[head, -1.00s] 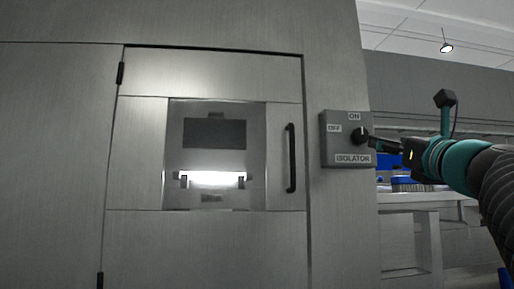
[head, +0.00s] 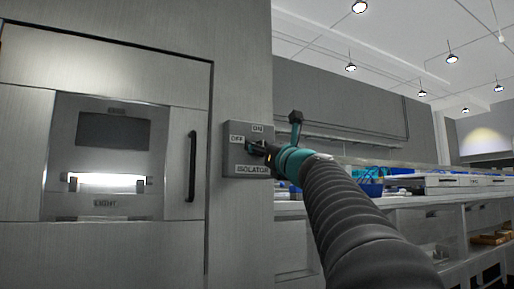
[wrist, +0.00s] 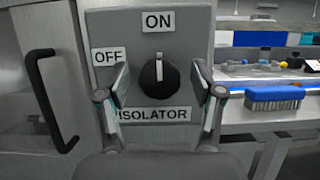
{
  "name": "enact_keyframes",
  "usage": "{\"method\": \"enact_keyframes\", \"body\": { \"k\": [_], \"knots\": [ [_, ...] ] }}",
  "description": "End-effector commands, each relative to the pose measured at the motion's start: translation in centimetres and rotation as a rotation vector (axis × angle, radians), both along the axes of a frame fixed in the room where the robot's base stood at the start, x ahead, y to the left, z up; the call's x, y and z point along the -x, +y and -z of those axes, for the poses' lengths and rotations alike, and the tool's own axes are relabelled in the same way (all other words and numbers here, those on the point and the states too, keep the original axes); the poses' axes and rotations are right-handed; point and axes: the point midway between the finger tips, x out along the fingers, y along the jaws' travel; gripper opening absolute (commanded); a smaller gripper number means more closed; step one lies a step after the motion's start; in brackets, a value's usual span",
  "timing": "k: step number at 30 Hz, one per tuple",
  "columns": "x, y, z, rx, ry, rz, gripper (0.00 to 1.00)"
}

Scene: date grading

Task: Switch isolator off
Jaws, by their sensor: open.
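The grey isolator box (head: 230,165) is on the metal cabinet wall, with ON, OFF and ISOLATOR labels. In the wrist view the box (wrist: 195,25) fills the middle. Its round black knob (wrist: 160,78) has a white mark pointing up at ON; OFF is at the upper left. My gripper (wrist: 160,88) is open, with one finger on each side of the knob and visible gaps between them. In the head view my gripper (head: 260,149) is in front of the box and hides the knob.
A cabinet door with a black vertical handle (head: 192,166) and a lit window is left of the box. The handle also shows in the wrist view (wrist: 47,100). To the right, a bench holds a blue brush (wrist: 274,96) and small items.

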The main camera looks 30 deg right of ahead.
Motion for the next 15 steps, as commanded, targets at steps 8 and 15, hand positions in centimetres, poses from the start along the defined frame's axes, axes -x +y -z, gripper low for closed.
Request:
{"method": "enact_keyframes", "body": {
  "k": [8,15],
  "knots": [
    [0.01,0.01,0.02,0.0,0.0,0.0,0.17],
    [0.02,0.0,0.04,0.007,0.0,0.0,0.07]
  ]
}}
